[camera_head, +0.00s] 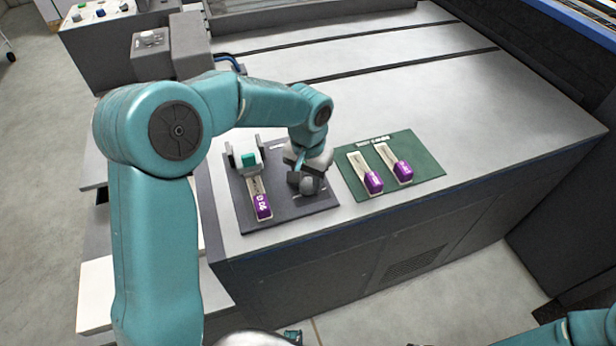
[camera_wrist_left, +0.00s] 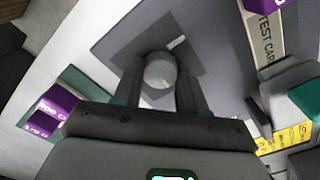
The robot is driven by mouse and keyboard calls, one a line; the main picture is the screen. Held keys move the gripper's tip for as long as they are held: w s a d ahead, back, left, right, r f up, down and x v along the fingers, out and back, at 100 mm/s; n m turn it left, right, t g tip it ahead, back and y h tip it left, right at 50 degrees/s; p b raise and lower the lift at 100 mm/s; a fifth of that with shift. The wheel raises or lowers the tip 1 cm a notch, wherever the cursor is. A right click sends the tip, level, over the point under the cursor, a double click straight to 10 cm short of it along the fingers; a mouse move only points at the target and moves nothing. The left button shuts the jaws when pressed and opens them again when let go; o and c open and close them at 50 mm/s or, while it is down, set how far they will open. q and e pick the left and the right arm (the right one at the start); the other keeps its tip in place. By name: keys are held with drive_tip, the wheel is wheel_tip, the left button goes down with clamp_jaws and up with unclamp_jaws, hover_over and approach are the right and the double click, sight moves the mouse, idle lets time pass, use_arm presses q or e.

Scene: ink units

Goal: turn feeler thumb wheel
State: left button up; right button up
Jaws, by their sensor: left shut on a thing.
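A light grey, rounded thumb wheel (camera_head: 311,186) stands at the right of a dark grey plate (camera_head: 280,211) on the machine's top. In the left wrist view the thumb wheel (camera_wrist_left: 160,72) sits between the two dark fingers. My left gripper (camera_head: 308,177) is shut on it, reaching down from above; the gripper (camera_wrist_left: 158,88) hides the wheel's sides. A feeler-like fixture with a green block (camera_head: 249,160) stands at the plate's left, over a card with a purple end (camera_head: 262,205). My right gripper is not in view.
A green mat (camera_head: 425,172) to the right carries two cards with purple ends (camera_head: 373,183) (camera_head: 403,171). A grey box (camera_head: 150,52) and a button panel (camera_head: 96,14) stand at the back left. The machine top (camera_head: 440,95) behind the mat is clear.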

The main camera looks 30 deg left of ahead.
sight(308, 183)
use_arm(q)
drive_tip(key=m, duration=0.2)
drive_tip(key=shift+m, duration=0.4)
drive_tip(key=o, duration=1.1)
drive_tip(key=shift+c, duration=0.2)
wheel_tip(308, 183, up, 16)
drive_tip(key=p, duration=0.2)
drive_tip(key=shift+r, duration=0.25)
